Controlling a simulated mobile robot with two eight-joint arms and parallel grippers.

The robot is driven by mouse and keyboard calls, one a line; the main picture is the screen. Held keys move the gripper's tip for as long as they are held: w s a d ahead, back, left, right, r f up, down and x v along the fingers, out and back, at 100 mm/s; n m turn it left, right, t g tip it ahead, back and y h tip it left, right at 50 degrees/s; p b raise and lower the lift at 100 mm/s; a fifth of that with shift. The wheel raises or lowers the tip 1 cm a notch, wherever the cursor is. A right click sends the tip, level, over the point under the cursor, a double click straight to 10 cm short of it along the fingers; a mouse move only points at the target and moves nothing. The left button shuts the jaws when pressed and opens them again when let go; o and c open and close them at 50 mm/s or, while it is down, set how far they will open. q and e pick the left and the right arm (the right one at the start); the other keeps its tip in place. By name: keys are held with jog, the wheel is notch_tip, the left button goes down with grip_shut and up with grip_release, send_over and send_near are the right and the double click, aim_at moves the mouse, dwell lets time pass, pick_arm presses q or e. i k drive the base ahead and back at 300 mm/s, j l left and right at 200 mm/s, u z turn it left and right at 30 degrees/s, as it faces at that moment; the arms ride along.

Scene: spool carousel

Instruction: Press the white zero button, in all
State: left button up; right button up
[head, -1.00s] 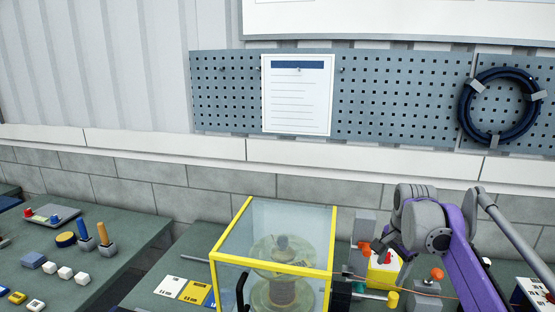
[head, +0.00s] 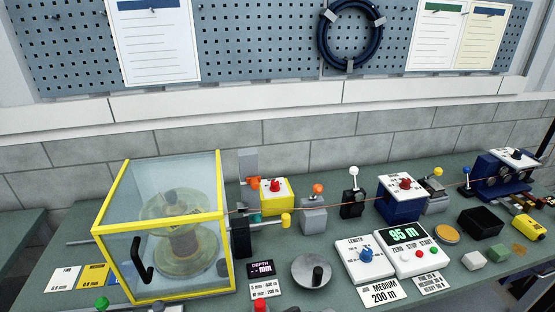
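The counter box (head: 407,262) stands right of centre on the bench, with a green lit display (head: 404,234) reading 95 m. Below the display are the labels ZERO, STOP and START. The white zero button (head: 405,257) is at the left of the button row; it is small and hard to make out against the white face. Neither of my grippers is in view, and nothing touches the box.
A white length box with a blue knob (head: 366,255) stands just left of the counter. A yellow-framed clear guard (head: 222,205) covers a spool at the left. A thin wire runs right from it past several levers. Cards (head: 383,292) lie in front.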

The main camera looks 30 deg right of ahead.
aim_at(405, 258)
jog(key=z, duration=2.1)
